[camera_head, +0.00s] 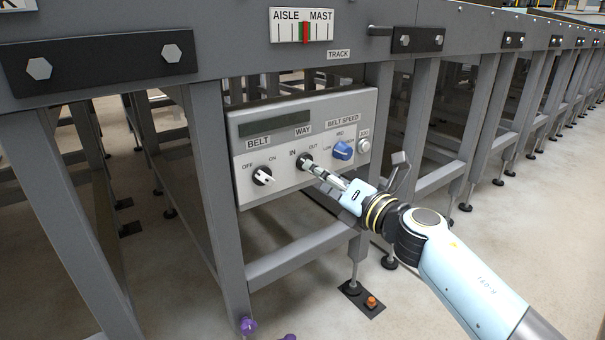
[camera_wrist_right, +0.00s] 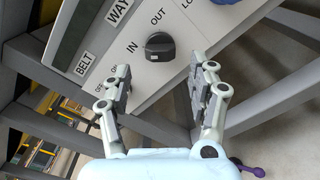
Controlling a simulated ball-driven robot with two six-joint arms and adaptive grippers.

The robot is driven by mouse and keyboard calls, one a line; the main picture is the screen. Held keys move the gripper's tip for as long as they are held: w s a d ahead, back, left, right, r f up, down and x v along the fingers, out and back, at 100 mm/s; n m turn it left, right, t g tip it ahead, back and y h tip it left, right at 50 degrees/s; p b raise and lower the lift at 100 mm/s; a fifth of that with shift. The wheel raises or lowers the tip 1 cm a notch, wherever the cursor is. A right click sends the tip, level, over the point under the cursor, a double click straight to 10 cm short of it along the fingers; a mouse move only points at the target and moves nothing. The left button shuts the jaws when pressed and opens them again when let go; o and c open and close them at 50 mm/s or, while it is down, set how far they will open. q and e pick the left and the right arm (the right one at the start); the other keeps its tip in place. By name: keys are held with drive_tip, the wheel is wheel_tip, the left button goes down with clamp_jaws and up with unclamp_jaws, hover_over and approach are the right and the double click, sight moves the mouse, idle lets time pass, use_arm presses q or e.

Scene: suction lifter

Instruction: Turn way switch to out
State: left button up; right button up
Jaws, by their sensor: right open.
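The way switch (camera_head: 305,161) is a black knob on a grey control panel (camera_head: 247,190), below the WAY label and between the IN and OUT marks. In the right wrist view the switch (camera_wrist_right: 160,46) lies beyond and between my right gripper's fingertips. My right gripper (camera_wrist_right: 163,75) is open and empty, its fingers apart on either side of the view. In the head view the right gripper (camera_head: 318,172) is just in front of the switch and partly overlaps it. Which mark the knob points to is hard to tell. My left gripper is not in view.
The white belt switch (camera_head: 263,176) is left of the way switch, and the blue belt speed knob (camera_head: 342,150) is right of it. A small round button (camera_head: 363,146) is at the panel's right edge. Grey frame legs (camera_head: 215,180) stand around the panel.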

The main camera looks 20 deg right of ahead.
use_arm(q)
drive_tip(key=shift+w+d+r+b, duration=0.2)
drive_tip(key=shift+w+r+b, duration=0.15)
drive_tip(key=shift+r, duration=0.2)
use_arm(e)
drive_tip(key=x, duration=0.4)
drive_tip(key=shift+w, duration=0.1)
drive_tip(key=c, duration=1.1)
